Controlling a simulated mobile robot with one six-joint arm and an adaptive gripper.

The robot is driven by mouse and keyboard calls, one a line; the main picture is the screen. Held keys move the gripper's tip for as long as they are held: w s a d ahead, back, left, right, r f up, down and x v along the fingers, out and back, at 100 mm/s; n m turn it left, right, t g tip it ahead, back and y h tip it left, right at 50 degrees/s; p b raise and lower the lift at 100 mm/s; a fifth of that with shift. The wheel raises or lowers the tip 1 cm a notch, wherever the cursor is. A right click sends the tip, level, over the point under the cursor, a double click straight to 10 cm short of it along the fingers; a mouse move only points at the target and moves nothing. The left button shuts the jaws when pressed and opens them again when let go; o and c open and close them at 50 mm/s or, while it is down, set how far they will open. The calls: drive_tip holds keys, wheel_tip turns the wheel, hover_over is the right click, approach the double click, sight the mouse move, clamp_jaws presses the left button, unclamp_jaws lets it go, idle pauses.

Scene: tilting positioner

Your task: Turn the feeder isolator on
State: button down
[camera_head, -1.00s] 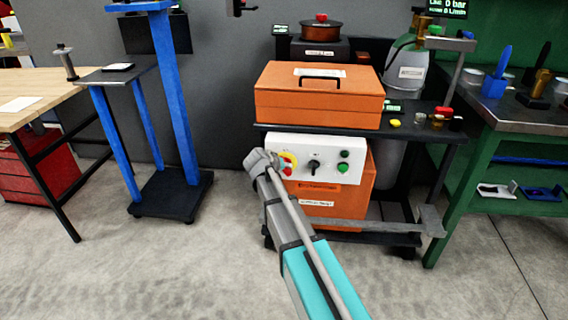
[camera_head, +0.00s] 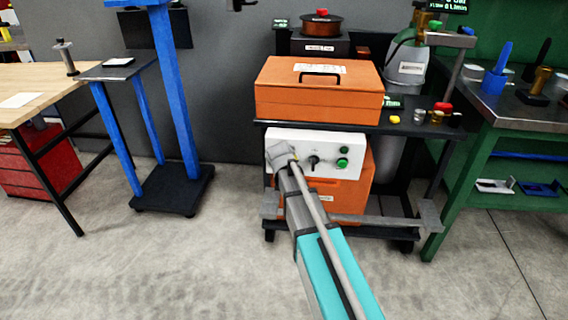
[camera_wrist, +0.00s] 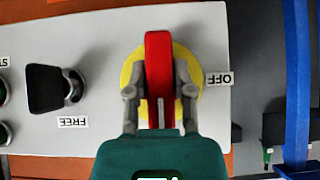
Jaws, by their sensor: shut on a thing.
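The feeder isolator is a red handle (camera_wrist: 158,60) on a yellow disc (camera_wrist: 196,58), set in a white panel (camera_head: 345,142). In the wrist view the handle lies along the picture's up-down direction, and a label reading OFF (camera_wrist: 219,79) is beside the disc. My gripper (camera_wrist: 158,95) is shut on the red handle, one finger on each side of it. In the head view my gripper (camera_head: 281,152) is at the panel's left part and hides the isolator.
A black selector knob (camera_wrist: 52,90) with a FREE label (camera_wrist: 72,121) is beside the isolator. An orange toolbox (camera_head: 280,103) sits on the shelf above. A blue stand (camera_head: 178,90) is to the left, with open floor in front.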

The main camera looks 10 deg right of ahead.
drive_tip(key=shift+c, duration=2.4)
unclamp_jaws()
drive_tip(key=shift+h, duration=0.4)
